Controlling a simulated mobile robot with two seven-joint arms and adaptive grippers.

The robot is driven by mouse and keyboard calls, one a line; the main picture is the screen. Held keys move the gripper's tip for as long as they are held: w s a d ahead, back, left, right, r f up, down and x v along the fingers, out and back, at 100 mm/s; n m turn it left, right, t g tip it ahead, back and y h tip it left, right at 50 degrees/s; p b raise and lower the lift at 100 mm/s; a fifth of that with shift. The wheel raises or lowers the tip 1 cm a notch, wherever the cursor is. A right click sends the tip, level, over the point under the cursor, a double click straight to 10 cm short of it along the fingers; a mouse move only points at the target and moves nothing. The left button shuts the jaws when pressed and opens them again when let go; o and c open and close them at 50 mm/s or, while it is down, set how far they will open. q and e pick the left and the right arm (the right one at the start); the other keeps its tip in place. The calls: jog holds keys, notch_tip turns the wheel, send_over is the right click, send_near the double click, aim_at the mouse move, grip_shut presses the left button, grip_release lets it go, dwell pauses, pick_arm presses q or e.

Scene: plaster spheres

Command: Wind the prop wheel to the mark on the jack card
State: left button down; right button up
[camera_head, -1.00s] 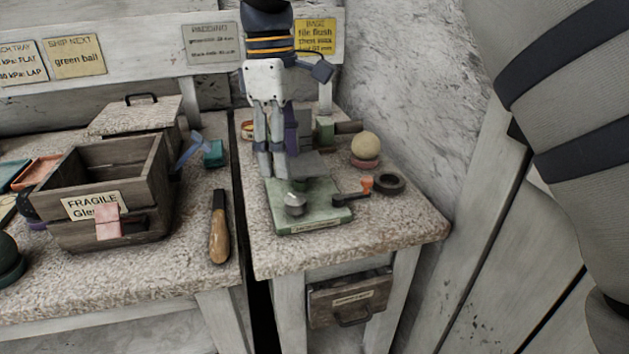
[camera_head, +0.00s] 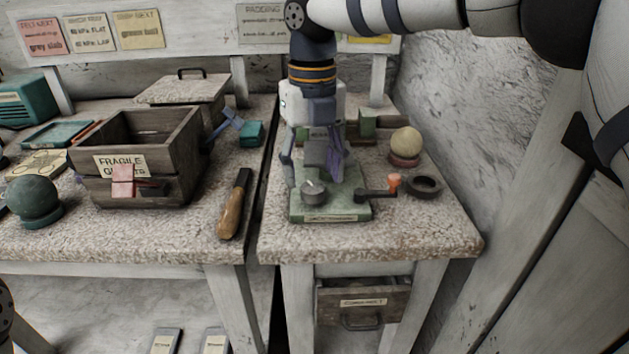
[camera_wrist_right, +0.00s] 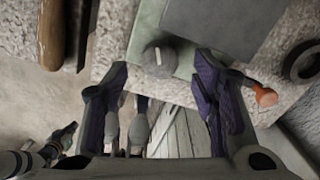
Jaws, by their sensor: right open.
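The jack has a green base (camera_head: 345,210), a round grey knob (camera_head: 313,194) at its front left and a crank with an orange handle (camera_head: 393,182) at its front right. The knob (camera_wrist_right: 157,58) and handle (camera_wrist_right: 265,96) also show in the right wrist view. I cannot tell which part is the prop wheel. A small panel with lettering (camera_head: 319,132) is partly hidden behind my right gripper; no mark is readable. My right gripper (camera_head: 316,168) is open and empty over the jack, apart from the knob. A blurred shape at the right wrist view's lower left may be my left arm.
A cream sphere (camera_head: 406,141) on a pink ring and a dark ring (camera_head: 424,187) stand right of the jack. A wooden-handled tool (camera_head: 234,205) lies left, across a gap between benches. A wooden crate (camera_head: 140,135) stands farther left. The front right bench top is clear.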

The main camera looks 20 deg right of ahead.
aim_at(313, 186)
jog(key=shift+f, duration=1.6)
jog(key=shift+c, duration=0.6)
jog(key=c, duration=1)
jog(key=shift+c, duration=0.2)
jog(key=shift+r+m, duration=0.1)
jog(key=shift+m, duration=0.3)
